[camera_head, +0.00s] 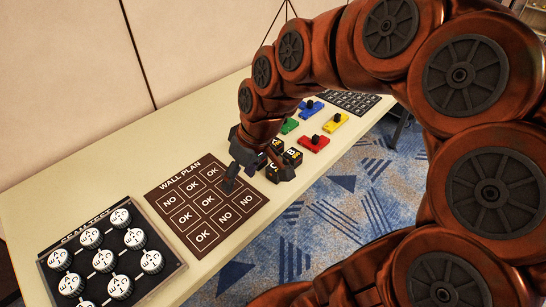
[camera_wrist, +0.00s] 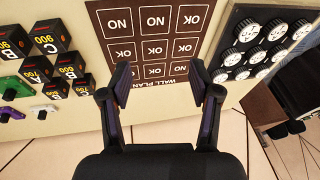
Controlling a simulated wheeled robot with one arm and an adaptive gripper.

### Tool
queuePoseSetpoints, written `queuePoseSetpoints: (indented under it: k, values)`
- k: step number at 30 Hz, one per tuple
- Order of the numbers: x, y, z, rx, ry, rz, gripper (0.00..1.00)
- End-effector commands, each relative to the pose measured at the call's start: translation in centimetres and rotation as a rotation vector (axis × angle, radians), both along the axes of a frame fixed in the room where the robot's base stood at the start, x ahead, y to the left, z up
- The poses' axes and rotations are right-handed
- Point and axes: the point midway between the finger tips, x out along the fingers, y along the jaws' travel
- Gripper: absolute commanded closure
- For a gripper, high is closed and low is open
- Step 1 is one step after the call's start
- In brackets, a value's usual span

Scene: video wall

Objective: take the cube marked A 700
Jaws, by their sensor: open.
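Black cubes with yellow and white markings stand in a group. In the head view my gripper (camera_head: 256,180) is over the board's right edge and partly hides the cubes (camera_head: 292,156).
The brown wall plan board (camera_head: 207,207) lies on the long cream table (camera_head: 110,165). A black tray (camera_head: 168,262) of white round pieces is at the near left. Green, blue, red (camera_head: 314,144) and yellow pieces lie beyond the cubes. The wall runs along the table's back.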

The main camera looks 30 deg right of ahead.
Motion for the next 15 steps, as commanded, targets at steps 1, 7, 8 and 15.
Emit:
queuePoseSetpoints:
  k: [1,7,8,15]
  values:
    - [2.3,-1.2,-2.3,0.027,-0.052,0.001,0.38]
    - [10.4,-8.7,-6.3,0.060,-0.291,-0.021,0.38]
    - [11.3,-10.1,-6.9,0.059,-0.322,-0.031,0.38]
    - [15.1,-20.1,-10.7,0.005,-0.504,-0.119,0.38]
